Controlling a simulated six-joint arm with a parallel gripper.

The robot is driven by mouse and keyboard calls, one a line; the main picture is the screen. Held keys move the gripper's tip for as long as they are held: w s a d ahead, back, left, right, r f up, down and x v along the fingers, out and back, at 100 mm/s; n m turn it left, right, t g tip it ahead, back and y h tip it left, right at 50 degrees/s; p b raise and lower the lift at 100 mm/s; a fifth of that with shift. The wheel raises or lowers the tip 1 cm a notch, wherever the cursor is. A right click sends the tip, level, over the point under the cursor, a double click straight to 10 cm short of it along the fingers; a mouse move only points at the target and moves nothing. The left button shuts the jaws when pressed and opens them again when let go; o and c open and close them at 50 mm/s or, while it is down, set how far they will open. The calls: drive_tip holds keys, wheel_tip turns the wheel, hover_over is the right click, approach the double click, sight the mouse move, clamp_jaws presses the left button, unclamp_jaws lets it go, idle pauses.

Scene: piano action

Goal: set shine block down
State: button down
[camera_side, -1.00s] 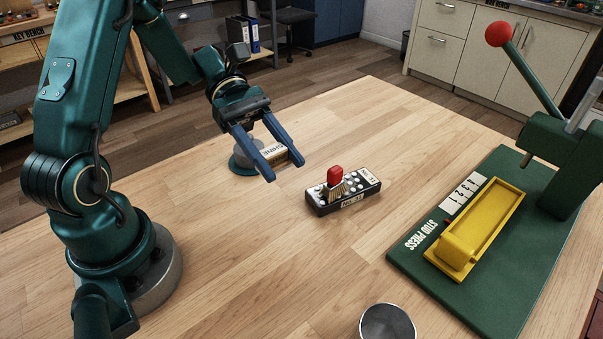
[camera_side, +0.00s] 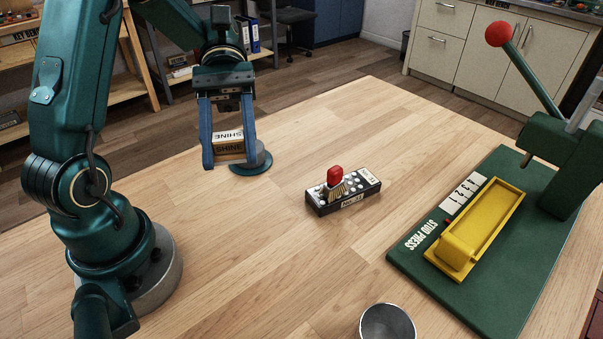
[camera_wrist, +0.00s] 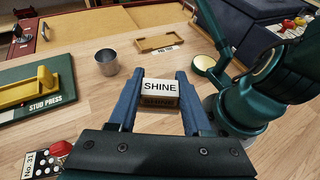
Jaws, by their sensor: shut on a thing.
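The shine block (camera_side: 228,143) is a small tan block with a white top lettered SHINE. My gripper (camera_side: 229,158) is shut on it, with one blue finger on each side. In the side view the block is held up in front of a round teal-based stand (camera_side: 255,160), which it partly hides. In the wrist view the block (camera_wrist: 159,92) sits between the two fingertips, its label facing up. The gap between its underside and the table cannot be told exactly.
A black block marked No. 31 (camera_side: 343,193) with a red knob stands mid-table. The green stud press (camera_side: 500,280) with its yellow tray is at right. A metal cup (camera_side: 387,322) stands at the front. The wrist view shows a shallow wooden tray (camera_wrist: 160,42) beyond the block.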

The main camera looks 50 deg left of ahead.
drive_tip(key=s+a+f+m+g+y, duration=0.3)
drive_tip(key=s+a+m+g+y, duration=0.15)
drive_tip(key=s+m, duration=0.2)
wheel_tip(320, 180, up, 8)
drive_tip(key=m+t+y, duration=1.1)
drive_tip(key=m+y, duration=1)
drive_tip(key=m, duration=0.3)
hover_over(178, 174)
drive_tip(key=shift+f, duration=11.05)
drive_tip(key=shift+c, duration=1.7)
unclamp_jaws()
drive_tip(key=shift+f, duration=0.1)
